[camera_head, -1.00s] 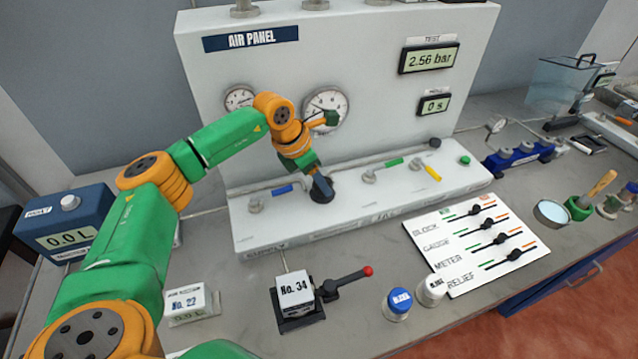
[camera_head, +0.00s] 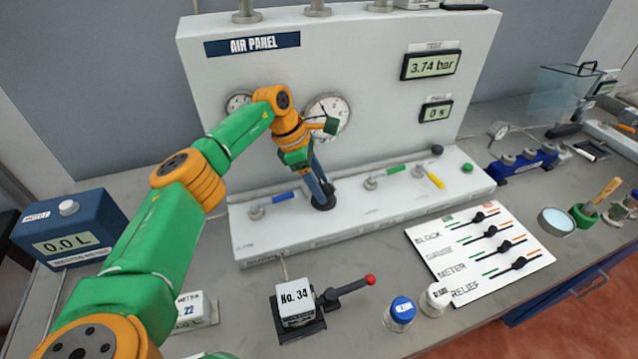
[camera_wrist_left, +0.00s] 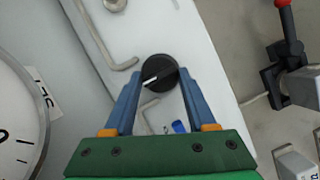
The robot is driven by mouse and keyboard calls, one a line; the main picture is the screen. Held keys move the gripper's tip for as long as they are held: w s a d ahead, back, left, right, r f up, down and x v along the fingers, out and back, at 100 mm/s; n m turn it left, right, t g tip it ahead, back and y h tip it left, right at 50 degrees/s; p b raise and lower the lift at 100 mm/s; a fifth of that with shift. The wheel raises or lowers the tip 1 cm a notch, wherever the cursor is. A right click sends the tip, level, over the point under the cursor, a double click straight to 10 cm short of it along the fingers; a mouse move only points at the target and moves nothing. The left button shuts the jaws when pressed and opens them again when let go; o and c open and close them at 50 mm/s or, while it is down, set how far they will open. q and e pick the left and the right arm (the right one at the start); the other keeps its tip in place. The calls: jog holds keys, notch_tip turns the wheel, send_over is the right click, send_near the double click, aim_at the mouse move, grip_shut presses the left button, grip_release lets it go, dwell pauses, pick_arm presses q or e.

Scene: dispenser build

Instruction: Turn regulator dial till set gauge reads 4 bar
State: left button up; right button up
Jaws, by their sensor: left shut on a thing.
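The regulator dial, a black round knob with a white pointer line, sits on the panel's ledge; it shows in the left wrist view (camera_wrist_left: 160,73) and partly in the head view (camera_head: 323,203). My left gripper (camera_wrist_left: 158,75) is shut on the dial, one blue finger on each side; it also shows in the head view (camera_head: 324,188). The larger round gauge (camera_head: 340,108) on the panel is partly covered by my arm, and its needle is not readable. The digital test display (camera_head: 430,64) reads 3.74 bar. My right gripper is not in view.
The white air panel (camera_head: 240,75) carries blue (camera_head: 280,198), green (camera_head: 396,170) and yellow (camera_head: 434,180) levers along its ledge. A block marked No. 34 (camera_head: 295,300) with a red-tipped lever stands in front. A white label board (camera_head: 470,275) lies at right.

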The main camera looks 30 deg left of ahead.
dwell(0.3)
pick_arm(q)
jog(key=o, duration=1.4)
jog(key=shift+c, duration=0.2)
jog(key=b+v, duration=0.1)
jog(key=v, duration=0.6)
